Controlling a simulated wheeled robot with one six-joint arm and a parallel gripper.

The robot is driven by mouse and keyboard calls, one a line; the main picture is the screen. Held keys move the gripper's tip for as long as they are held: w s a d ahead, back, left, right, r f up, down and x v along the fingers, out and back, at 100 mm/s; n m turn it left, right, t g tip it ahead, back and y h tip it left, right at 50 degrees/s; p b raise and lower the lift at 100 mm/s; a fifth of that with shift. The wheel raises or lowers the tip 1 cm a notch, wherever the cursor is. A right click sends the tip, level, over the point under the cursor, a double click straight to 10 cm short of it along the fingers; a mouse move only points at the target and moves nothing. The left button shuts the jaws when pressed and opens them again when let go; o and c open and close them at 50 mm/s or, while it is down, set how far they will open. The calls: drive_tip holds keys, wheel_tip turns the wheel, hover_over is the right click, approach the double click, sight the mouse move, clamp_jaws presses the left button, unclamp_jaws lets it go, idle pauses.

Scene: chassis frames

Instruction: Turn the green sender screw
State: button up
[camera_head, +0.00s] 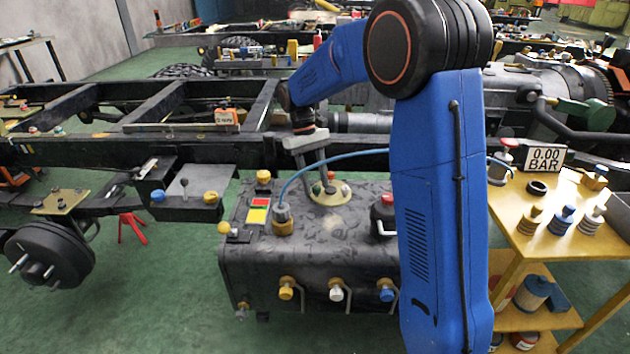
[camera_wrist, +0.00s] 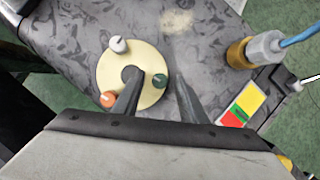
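The sender flange (camera_wrist: 112,70) is a cream disc with a dark centre on top of the dark tank; it also shows in the head view (camera_head: 328,198). In the wrist view it carries a green screw (camera_wrist: 160,81), a white screw (camera_wrist: 118,44) and an orange screw (camera_wrist: 109,99). My gripper (camera_wrist: 157,82) points down over the flange, its two dark fingers apart. In the head view my gripper (camera_head: 322,170) partly hides the flange.
A brass fitting (camera_wrist: 240,54) with a blue hose stands right of the flange in the wrist view, near a red-and-yellow label (camera_wrist: 243,103). A red-capped fitting (camera_head: 383,208) stands on the tank (camera_head: 300,250). A yellow cart (camera_head: 515,210) holds parts at right.

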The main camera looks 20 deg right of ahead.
drive_tip(key=v, duration=1.7)
drive_tip(key=shift+w+r, duration=0.15)
drive_tip(key=shift+w, duration=0.05)
drive_tip(key=s+d+r+m+t+y, duration=0.1)
drive_tip(key=s+d+t, duration=0.15)
drive_tip(key=s, duration=0.75)
drive_tip(key=s+d+r+t, duration=0.2)
drive_tip(key=s+d, duration=0.1)
drive_tip(key=s, duration=0.7)
drive_tip(key=s+d+f+m+t, duration=0.1)
drive_tip(key=s+f+t, duration=0.1)
drive_tip(key=s+f, duration=0.4)
drive_tip(key=s+d+f+m+t, duration=0.1)
drive_tip(key=s+f, duration=0.5)
drive_tip(key=s, duration=0.8)
drive_tip(key=shift+s+d+t, duration=0.3)
drive_tip(key=shift+d+t, duration=0.25)
drive_tip(key=shift+t, duration=0.2)
